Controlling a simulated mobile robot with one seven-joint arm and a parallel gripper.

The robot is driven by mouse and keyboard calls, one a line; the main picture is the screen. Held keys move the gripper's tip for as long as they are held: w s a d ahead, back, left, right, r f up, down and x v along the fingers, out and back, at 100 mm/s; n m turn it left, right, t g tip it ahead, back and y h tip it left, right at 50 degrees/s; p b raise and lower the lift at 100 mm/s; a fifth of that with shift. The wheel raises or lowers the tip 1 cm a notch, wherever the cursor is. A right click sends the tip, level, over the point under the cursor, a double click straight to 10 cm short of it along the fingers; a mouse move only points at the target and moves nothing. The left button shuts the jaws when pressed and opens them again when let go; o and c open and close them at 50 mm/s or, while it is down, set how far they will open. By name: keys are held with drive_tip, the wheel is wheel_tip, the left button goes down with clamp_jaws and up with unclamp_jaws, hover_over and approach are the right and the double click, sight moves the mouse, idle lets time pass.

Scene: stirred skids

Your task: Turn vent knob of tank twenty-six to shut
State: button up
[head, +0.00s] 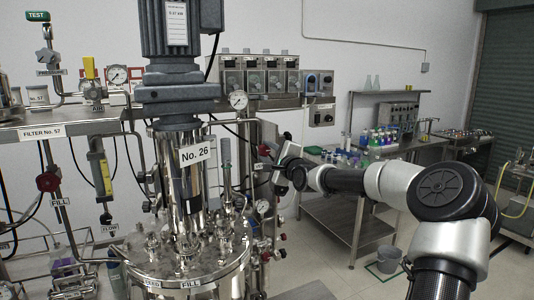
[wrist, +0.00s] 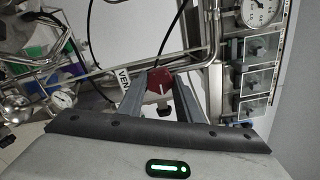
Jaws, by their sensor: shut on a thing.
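The tank (head: 190,262) marked No. 26 stands at the left centre of the head view, a shiny steel vessel with a grey motor above. The red vent knob (wrist: 160,79) shows in the wrist view beside a white label (wrist: 124,79) reading VENT. A pale line on the knob's face points roughly down the picture. My gripper (wrist: 159,84) is shut on the knob, one finger on each side. In the head view my gripper (head: 270,166) is just right of the tank, and its fingertips and the knob are hard to make out there.
Pipes and a gauge (head: 263,207) crowd the tank's right side near my gripper. A row of grey control boxes (head: 258,77) hangs on the wall behind. A steel bench (head: 345,206) with bottles stands to the right. A grey bucket (head: 385,262) is on the floor.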

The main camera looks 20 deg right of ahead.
drive_tip(key=o, duration=1)
drive_tip(key=shift+o, duration=0.2)
drive_tip(key=shift+s+f, duration=0.1)
drive_tip(key=shift+s, duration=0.4)
drive_tip(key=s+b, duration=0.2)
drive_tip(key=s, duration=1.4)
drive_tip(key=shift+s+d, duration=0.25)
